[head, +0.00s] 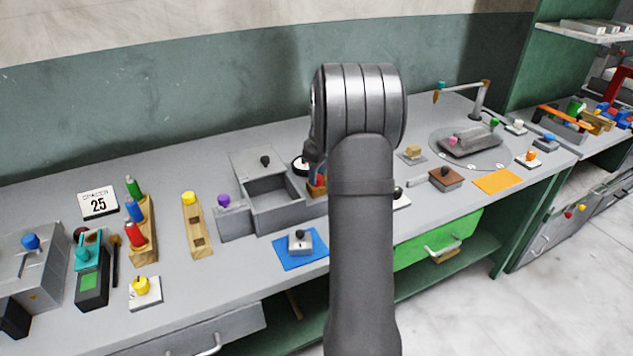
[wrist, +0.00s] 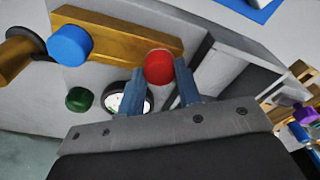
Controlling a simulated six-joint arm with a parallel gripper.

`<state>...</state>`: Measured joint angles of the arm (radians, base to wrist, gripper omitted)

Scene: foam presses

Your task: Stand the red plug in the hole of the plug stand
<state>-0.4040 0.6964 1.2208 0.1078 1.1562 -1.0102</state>
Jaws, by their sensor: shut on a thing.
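The red plug (wrist: 159,67) shows as a round red top between my gripper's two blue fingers (wrist: 160,74) in the wrist view. The fingers are shut on it. It overlaps the right end of a long wooden block (wrist: 118,28), which looks like the plug stand. A blue round-topped plug (wrist: 70,45) is at the block's left part. I cannot tell whether the red plug is in a hole or above one; its lower part and any hole beneath are hidden. In the head view my arm covers most of this spot, and only a bit of the wooden block (head: 317,191) shows.
A grey open-topped box (head: 271,203) stands just left of my gripper in the head view. A round dial (wrist: 128,99) and a green knob (wrist: 78,98) are close to the fingers. A blue mat (head: 289,262) with a grey knobbed block lies in front.

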